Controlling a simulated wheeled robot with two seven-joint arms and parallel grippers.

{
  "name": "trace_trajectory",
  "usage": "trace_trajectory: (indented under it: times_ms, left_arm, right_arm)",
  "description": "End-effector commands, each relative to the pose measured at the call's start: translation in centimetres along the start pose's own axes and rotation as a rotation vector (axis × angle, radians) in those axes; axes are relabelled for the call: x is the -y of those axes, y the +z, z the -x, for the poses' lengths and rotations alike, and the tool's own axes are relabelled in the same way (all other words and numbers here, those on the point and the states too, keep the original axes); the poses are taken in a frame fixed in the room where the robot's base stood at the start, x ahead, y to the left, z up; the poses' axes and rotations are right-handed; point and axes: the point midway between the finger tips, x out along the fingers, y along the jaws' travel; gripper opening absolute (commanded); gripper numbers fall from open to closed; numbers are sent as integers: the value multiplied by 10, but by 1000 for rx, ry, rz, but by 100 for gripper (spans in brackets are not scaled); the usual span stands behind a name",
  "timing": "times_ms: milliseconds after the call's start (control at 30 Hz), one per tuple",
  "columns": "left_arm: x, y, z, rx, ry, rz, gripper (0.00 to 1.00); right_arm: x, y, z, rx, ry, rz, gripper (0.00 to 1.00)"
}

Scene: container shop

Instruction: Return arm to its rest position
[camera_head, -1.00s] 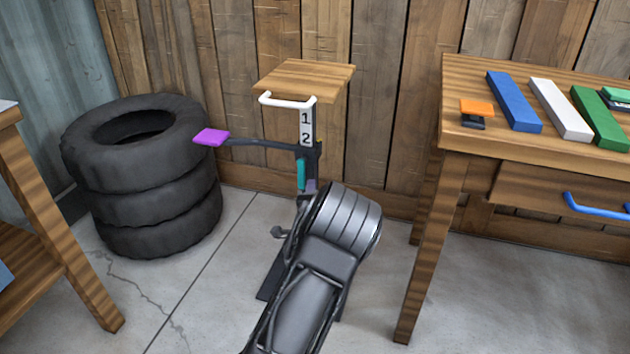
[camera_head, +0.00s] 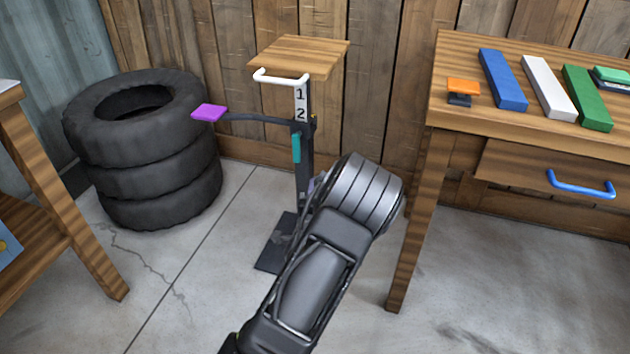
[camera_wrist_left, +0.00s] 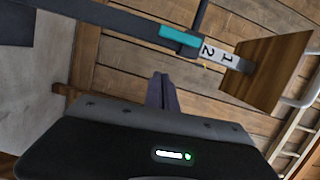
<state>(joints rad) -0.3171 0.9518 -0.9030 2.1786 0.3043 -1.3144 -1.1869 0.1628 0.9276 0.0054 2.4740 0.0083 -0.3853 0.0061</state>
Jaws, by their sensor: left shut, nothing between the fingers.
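My left arm comes up from the bottom middle of the head view, and its wrist hides most of the gripper there. In the left wrist view my left gripper (camera_wrist_left: 162,92) shows its two fingers together, with nothing between them. It points toward a dark post stand, apart from it as far as I can see. The stand has a wooden top (camera_head: 300,55), a white handle (camera_head: 281,77), a label reading 1 and 2 (camera_head: 301,103), a teal piece (camera_head: 296,147) and a side arm with a purple pad (camera_head: 209,112). My right gripper is in neither view.
Stacked tires (camera_head: 145,150) stand left of the post. A wooden table (camera_head: 455,110) on the right holds blue, white and green bars and has a drawer with a blue handle (camera_head: 581,185). Another wooden table (camera_head: 55,215) stands at the left edge.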

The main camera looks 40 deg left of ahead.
Motion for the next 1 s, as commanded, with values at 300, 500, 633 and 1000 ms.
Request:
trace_trajectory:
  times_ms: [300, 500, 633, 1000]
  left_arm:
    - [0, 0, 0, 0, 1, 0, 0]
    - [0, 0, 0, 0, 1, 4, 0]
    - [-5, 2, 0, 8, 20, 67, 0]
    - [-180, -32, 100, 218, 628, 670, 0]
  right_arm:
    - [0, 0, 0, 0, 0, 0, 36]
    - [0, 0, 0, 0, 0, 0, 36]
    - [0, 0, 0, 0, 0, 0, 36]
    - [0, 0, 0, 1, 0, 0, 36]
